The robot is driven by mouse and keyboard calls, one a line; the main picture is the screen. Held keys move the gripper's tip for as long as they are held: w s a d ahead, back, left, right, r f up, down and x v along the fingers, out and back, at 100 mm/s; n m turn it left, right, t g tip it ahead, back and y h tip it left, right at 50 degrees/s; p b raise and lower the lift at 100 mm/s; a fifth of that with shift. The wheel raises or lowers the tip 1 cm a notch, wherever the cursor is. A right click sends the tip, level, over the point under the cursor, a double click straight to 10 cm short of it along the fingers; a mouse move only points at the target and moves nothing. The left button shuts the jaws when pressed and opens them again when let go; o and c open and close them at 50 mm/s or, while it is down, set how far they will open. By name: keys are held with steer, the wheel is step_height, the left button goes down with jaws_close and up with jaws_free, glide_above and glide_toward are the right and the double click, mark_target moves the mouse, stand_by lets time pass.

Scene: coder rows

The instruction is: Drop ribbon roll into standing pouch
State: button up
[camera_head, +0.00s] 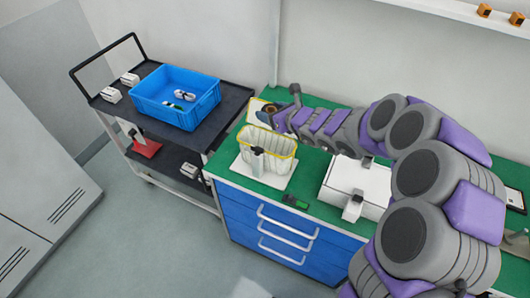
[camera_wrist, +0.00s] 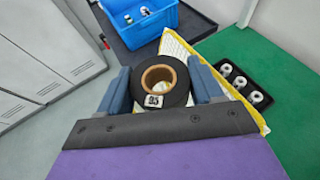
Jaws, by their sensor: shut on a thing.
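The ribbon roll (camera_wrist: 176,97) is black with a brown core and a small white label. In the wrist view, my gripper (camera_wrist: 159,80) is shut on it, one blue-grey finger on each side. The standing pouch (camera_head: 266,152) is pale and upright with a yellow rim, on a white base on the green bench.
A blue bin (camera_head: 177,96) with small items stands on a dark cart (camera_head: 233,97) at left. A black tray (camera_wrist: 243,88) of white rolls lies right of the pouch in the wrist view.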

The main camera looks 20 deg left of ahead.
steer(key=f+b, duration=0.1)
steer(key=f, duration=0.1)
steer(key=f+b, duration=0.2)
steer(key=f, duration=0.1)
steer(key=shift+d+f, duration=0.35)
steer(key=shift+d, duration=0.05)
steer(key=o, duration=0.6)
steer(key=shift+d, duration=0.1)
steer(key=o, duration=0.5)
steer(key=shift+s+r, duration=0.15)
steer(key=shift+r, duration=0.05)
steer(key=v, duration=0.5)
steer(key=p+v, duration=0.1)
steer(key=v, duration=0.5)
steer(key=p+v, duration=0.1)
steer(key=v, duration=0.5)
steer(key=shift+d+f, duration=0.2)
steer(key=shift+d, duration=0.1)
